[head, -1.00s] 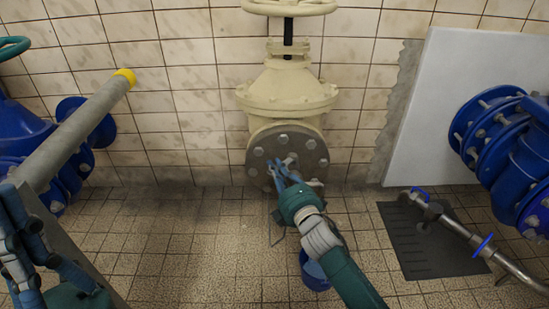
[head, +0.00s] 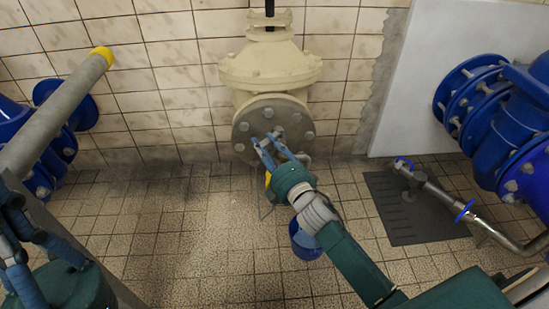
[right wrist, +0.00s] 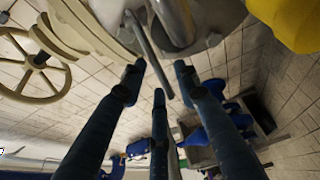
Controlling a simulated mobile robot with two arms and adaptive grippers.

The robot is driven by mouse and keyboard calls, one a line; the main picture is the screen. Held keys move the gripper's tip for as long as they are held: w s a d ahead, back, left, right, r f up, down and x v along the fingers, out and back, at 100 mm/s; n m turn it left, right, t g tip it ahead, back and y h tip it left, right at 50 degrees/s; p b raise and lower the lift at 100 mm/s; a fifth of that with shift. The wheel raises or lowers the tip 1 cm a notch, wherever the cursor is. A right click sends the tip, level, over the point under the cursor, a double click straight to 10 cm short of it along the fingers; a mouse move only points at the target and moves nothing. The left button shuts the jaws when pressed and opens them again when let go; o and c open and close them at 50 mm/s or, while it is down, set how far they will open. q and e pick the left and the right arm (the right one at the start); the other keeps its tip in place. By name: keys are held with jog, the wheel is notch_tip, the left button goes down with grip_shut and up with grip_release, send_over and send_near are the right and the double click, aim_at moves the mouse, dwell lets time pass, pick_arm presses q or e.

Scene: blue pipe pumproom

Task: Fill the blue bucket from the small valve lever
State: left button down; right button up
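The blue bucket (head: 303,246) stands on the floor below the cream valve, partly hidden by my right arm. My right gripper (head: 262,144) is in front of the valve's grey round flange (head: 243,127). In the right wrist view its fingers (right wrist: 158,82) are spread apart. A thin grey metal rod, seemingly the small valve lever (right wrist: 149,48), runs down between the fingertips; I cannot tell whether they touch it. In the head view the lever is not clear behind the fingers. My left gripper (head: 20,236) is at the lower left, its fingers apart and empty, partly cut off.
A grey pipe with a yellow end (head: 102,54) slants up at the left. Blue flanged pipes (head: 478,95) stand at the right, by a thin metal pipe with blue handles (head: 463,211) over a dark floor plate (head: 400,222). The tiled floor left of the bucket is clear.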

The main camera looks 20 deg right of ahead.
jog(key=s+d, duration=0.1)
jog(key=s, duration=0.9)
jog(key=shift+s, duration=0.2)
